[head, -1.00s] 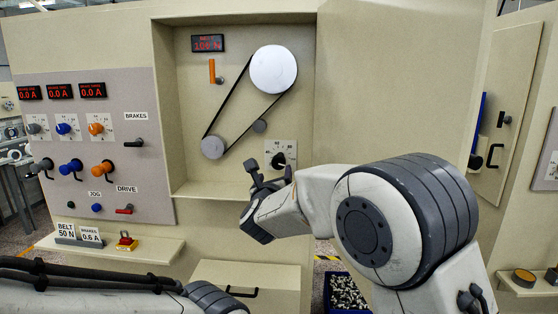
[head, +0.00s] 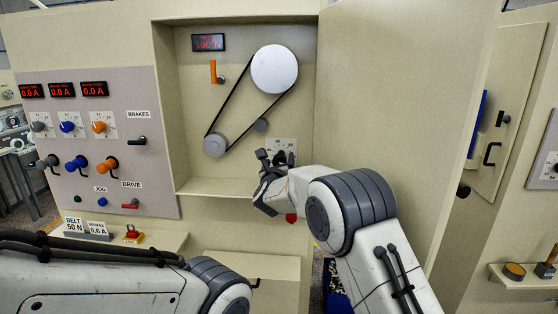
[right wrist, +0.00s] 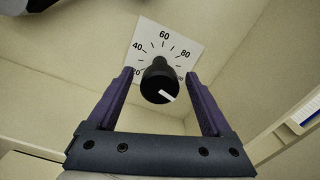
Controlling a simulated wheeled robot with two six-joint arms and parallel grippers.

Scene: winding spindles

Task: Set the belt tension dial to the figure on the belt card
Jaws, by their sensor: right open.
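The belt tension dial shows in the right wrist view as a black knob (right wrist: 157,80) with a white mark, on a white scale plate (right wrist: 150,40) with 40, 60 and 80 readable. The mark points to the lower right, near the scale's high end. My right gripper (right wrist: 159,76) is open, its fingers on either side of the knob; contact is not clear. In the head view my right gripper (head: 271,157) partly covers the dial plate (head: 284,145). The belt card (head: 75,226) reads BELT 50 N. My left gripper is out of view.
A red display (head: 208,42) above the belt is too blurred to read surely. The belt runs around a large white pulley (head: 275,69) and a smaller grey one (head: 216,145) in the recess. The recess's side wall stands close right of the dial. A brakes card (head: 97,229) stands beside the belt card.

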